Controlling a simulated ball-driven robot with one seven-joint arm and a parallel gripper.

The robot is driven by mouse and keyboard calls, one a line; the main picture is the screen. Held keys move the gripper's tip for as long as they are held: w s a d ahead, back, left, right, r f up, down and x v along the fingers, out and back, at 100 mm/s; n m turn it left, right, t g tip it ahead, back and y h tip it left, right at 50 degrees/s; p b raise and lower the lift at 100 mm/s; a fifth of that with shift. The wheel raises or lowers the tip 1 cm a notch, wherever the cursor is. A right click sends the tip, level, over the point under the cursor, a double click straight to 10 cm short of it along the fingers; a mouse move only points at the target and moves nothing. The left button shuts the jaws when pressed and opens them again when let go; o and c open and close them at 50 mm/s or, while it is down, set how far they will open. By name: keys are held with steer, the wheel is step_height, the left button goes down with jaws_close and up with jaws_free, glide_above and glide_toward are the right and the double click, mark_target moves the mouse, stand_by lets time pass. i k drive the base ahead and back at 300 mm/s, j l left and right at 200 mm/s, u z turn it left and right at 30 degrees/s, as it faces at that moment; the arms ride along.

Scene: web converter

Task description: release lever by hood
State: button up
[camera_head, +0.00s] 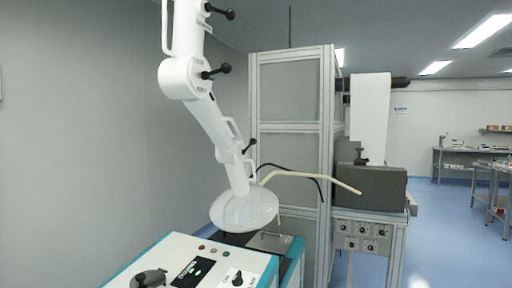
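A white jointed extraction arm (207,108) hangs down from the top of the head view. It ends in a clear, dish-shaped hood (244,208) above a console. Two larger black-knobbed levers, the middle one (218,72) and the top one (222,12), sit at the joints higher up. My gripper is not seen in this view.
A white console (205,250) with teal edges and buttons stands below the hood. Behind it are a framed grey cabinet (290,90) and a machine (370,188) with a white web. A black cable and a cream tube (310,177) pass right of the hood.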

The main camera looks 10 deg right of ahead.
mark_target(253, 142)
steer(key=i+l, duration=0.75)
steer(key=i, duration=0.25)
steer(key=i+l+u, duration=0.1)
steer(key=i+l, duration=0.7)
steer(key=i, duration=0.2)
steer(key=i+l, duration=0.85)
steer(key=i, duration=0.15)
